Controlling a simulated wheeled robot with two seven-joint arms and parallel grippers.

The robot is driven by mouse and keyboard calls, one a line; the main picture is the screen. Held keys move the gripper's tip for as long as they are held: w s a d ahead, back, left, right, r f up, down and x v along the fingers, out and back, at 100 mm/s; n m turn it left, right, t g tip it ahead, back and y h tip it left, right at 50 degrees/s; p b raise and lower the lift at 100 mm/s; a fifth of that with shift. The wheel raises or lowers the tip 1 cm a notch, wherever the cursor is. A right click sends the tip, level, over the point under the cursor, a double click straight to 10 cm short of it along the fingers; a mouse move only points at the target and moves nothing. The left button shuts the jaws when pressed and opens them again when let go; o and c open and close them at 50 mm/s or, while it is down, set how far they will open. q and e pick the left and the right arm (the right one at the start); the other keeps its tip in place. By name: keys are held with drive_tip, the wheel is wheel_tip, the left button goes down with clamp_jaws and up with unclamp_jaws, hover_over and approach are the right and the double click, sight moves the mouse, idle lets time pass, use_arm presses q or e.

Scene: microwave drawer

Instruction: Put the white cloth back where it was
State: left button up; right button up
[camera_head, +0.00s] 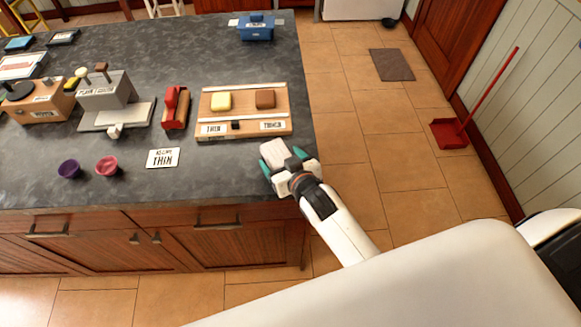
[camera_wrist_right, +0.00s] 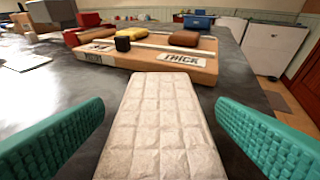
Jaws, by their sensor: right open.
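The white cloth (camera_head: 273,151) is a pale, quilted oblong block at the right edge of the dark counter (camera_head: 215,180). In the right wrist view the cloth (camera_wrist_right: 160,122) lies lengthwise between the two teal fingers. My right gripper (camera_head: 284,161) is open at the counter edge, with one finger on each side of the cloth. A gap shows between each finger and the cloth. The near end of the cloth is cut off in the wrist view. My left gripper is not in view.
A wooden board (camera_head: 245,130) marked THIN and THICK holds a yellow and a brown block just beyond the cloth. A card (camera_head: 163,158) reading THIN, two small cups, a red tool (camera_head: 175,105) and a blue box (camera_head: 256,28) are also on the counter. Tiled floor lies right.

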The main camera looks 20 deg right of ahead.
drive_tip(key=b+v, duration=0.1)
drive_tip(key=v, duration=1)
drive_tip(key=shift+s+b, duration=0.3)
drive_tip(key=shift+s, duration=0.05)
drive_tip(key=shift+d, duration=0.15)
